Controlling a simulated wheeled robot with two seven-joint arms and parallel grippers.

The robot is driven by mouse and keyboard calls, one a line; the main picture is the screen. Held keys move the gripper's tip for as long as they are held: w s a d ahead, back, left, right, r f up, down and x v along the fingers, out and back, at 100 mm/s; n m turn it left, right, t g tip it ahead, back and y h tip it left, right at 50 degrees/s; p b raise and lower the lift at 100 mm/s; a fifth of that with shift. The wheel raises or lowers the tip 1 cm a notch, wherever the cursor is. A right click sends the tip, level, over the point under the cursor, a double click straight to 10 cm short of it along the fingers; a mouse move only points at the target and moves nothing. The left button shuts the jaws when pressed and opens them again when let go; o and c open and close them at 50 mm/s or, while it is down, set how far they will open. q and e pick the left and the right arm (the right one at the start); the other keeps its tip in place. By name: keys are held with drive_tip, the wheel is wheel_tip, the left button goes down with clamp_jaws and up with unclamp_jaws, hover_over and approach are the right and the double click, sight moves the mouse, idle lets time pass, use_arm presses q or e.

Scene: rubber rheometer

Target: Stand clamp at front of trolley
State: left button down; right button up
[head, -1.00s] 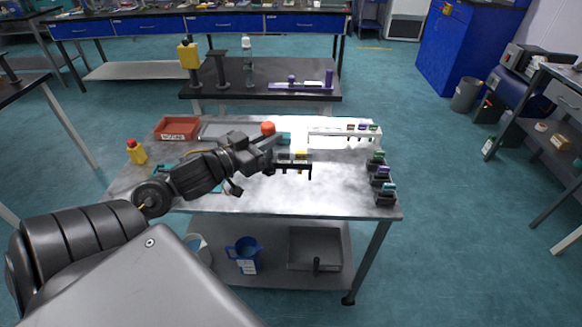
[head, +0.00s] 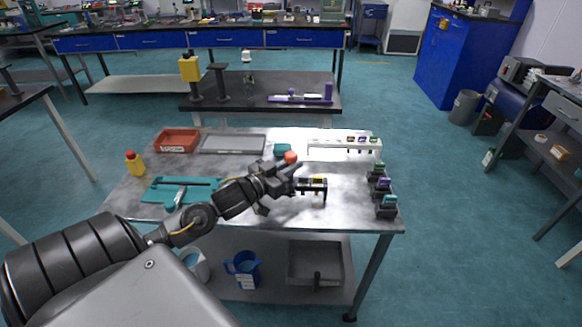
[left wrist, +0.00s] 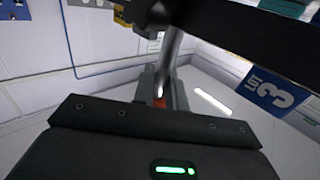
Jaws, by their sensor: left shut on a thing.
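My left gripper (head: 290,169) is shut above the middle of the metal trolley top (head: 290,215). An orange knob (head: 291,157) shows at its fingertips, and a dark bar (head: 312,188) with a yellow patch and short legs shows beyond them. They move together with the gripper, so I take them as the held clamp; the fingers partly hide it. In the left wrist view the fingers (left wrist: 163,88) close around a metal rod with an orange-red bit (left wrist: 160,102). A dark bar (left wrist: 235,35) crosses close above. My right gripper is not in view.
A teal tray (head: 154,191), red tray (head: 178,136) and grey tray (head: 234,144) lie on the left. A white rack (head: 342,154) is at the back right. Several small black blocks with coloured tops (head: 382,187) line the right edge. The front right top is clear.

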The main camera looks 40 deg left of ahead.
use_arm(q)
drive_tip(key=shift+f, duration=0.1)
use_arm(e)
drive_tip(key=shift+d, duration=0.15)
use_arm(q)
drive_tip(key=c, duration=1.4)
unclamp_jaws()
drive_tip(key=shift+f, duration=0.15)
drive_tip(key=shift+c, duration=0.2)
drive_tip(key=shift+s, duration=0.2)
drive_tip(key=s+a+p, duration=0.1)
drive_tip(key=s+p, duration=0.3)
drive_tip(key=s, duration=0.7)
drive_tip(key=shift+s+a+p, duration=0.3)
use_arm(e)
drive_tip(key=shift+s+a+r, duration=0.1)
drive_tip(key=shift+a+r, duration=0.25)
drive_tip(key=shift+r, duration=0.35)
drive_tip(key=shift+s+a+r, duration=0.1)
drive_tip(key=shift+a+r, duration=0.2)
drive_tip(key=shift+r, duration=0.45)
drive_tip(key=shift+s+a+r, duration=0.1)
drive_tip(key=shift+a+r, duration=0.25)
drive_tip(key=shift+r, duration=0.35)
